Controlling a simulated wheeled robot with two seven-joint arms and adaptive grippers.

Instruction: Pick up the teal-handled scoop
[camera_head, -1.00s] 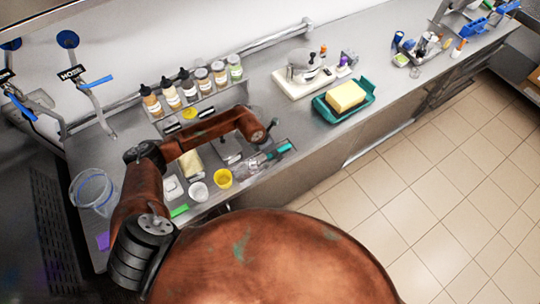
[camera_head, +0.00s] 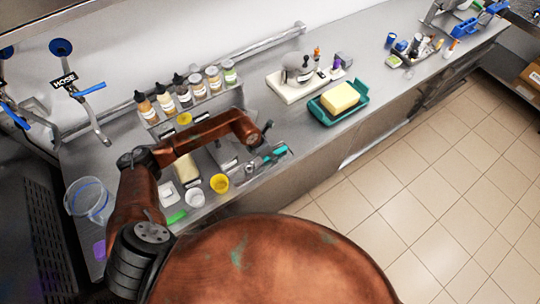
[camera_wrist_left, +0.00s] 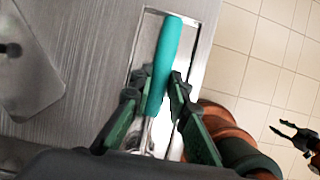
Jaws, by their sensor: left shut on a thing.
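The teal-handled scoop (camera_wrist_left: 166,52) lies over a shallow rectangular recess or tray in the left wrist view, its metal neck running down between my left fingers. In the head view its teal handle (camera_head: 276,154) shows near the counter's front edge. My left gripper (camera_wrist_left: 161,90) is shut on the teal handle, one finger on each side. I cannot tell whether the scoop is lifted clear of the surface. The scoop's bowl is hidden in the wrist view. My right gripper (camera_wrist_left: 295,134) shows small at the right edge of the wrist view, fingers apart and empty, over the floor.
A yellow cup (camera_head: 220,184) and a white cup (camera_head: 195,197) stand left of the scoop. A rack of bottles (camera_head: 190,95) is behind. A yellow block sits in a green tray (camera_head: 322,112) to the right. A clear pitcher (camera_head: 88,199) stands far left.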

